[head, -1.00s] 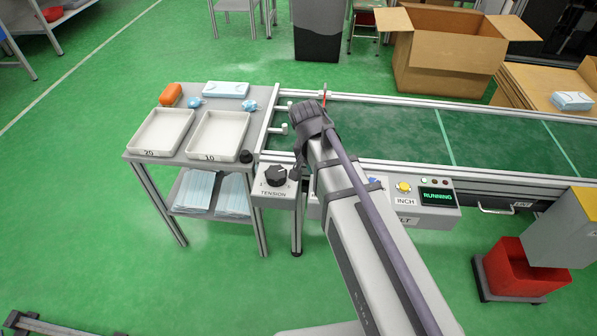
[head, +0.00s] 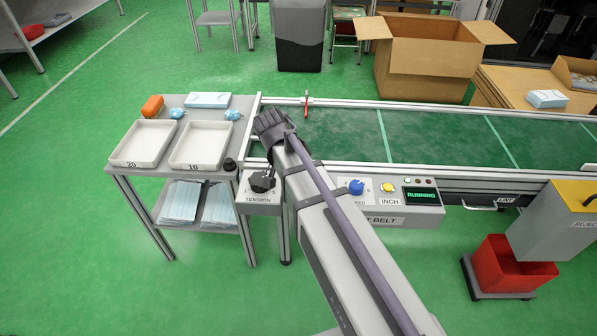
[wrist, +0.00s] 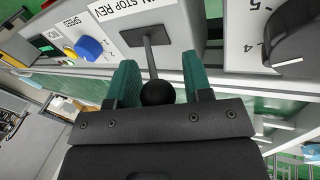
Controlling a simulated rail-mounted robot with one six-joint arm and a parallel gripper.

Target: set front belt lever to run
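The front belt lever (wrist: 152,58) is a thin rod with a black ball knob (wrist: 158,93), rising from a dark plate on the grey control box. The label (wrist: 125,8) above it partly reads "STOP REV"; its left end is cut off. My gripper (wrist: 160,60) is open, with one teal finger on each side of the lever and visible gaps beside the knob. In the head view my arm hides the lever and the fingers. The control box display (head: 420,195) reads "RUNNING".
The black tension knob (wrist: 300,40) is close on the right of my gripper in the wrist view. The blue speed knob (head: 356,187) and yellow inch button (head: 388,188) are on the box. Behind is the green belt (head: 440,140); trays (head: 112,160) stand left.

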